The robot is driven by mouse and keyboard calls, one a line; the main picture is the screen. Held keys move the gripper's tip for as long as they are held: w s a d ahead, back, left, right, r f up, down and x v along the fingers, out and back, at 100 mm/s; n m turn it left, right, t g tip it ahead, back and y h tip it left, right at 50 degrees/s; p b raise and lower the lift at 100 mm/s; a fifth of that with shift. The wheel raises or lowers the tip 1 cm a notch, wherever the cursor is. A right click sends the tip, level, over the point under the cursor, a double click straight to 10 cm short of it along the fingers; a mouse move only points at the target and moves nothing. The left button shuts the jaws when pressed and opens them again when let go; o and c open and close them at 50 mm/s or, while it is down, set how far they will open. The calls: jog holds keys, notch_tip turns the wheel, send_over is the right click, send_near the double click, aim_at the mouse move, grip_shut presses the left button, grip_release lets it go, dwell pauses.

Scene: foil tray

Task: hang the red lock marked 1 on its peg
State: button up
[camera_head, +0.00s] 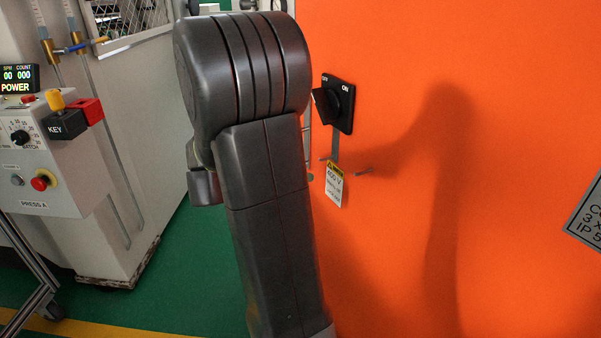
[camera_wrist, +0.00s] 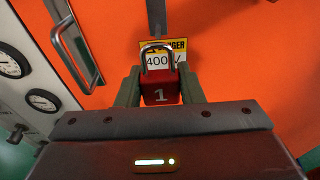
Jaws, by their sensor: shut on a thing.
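The red lock (camera_wrist: 160,93) marked 1 is in the wrist view, upright with its metal shackle on top. My gripper (camera_wrist: 160,86) is shut on the lock's body, with a green finger on each side. The shackle overlaps the yellow and white danger label behind it; I cannot tell how far apart they are. Another short pin shows at the tag's top. My arm hides the lock and gripper there. I cannot tell which peg is the lock's.
A black OFF/ON switch (camera_head: 335,103) is on the orange panel (camera_head: 480,90) above the tag. A pale control box (camera_head: 50,150) with a red button stands at left. In the wrist view a metal handle (camera_wrist: 75,50) and round gauges (camera_wrist: 43,100) are at left.

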aim_at(334, 168)
jog(key=shift+r+p+x, duration=0.1)
jog(key=shift+p+x, duration=0.5)
jog(key=shift+x, duration=0.8)
jog(key=shift+r+p+x, duration=0.15)
jog(key=shift+p+x, duration=0.45)
jog(key=shift+x, duration=0.85)
jog(key=shift+p+x, duration=0.75)
jog(key=shift+w+d+f+b, duration=0.1)
jog(key=shift+f+b, duration=0.2)
jog(key=shift+b, duration=0.4)
jog(key=shift+d+f+b, duration=0.1)
jog(key=shift+d+b, duration=0.05)
jog(key=shift+b, duration=0.5)
jog(key=shift+d+b, duration=0.1)
jog(key=shift+b, duration=0.25)
jog(key=o, duration=1.1)
jog(key=shift+w, duration=0.1)
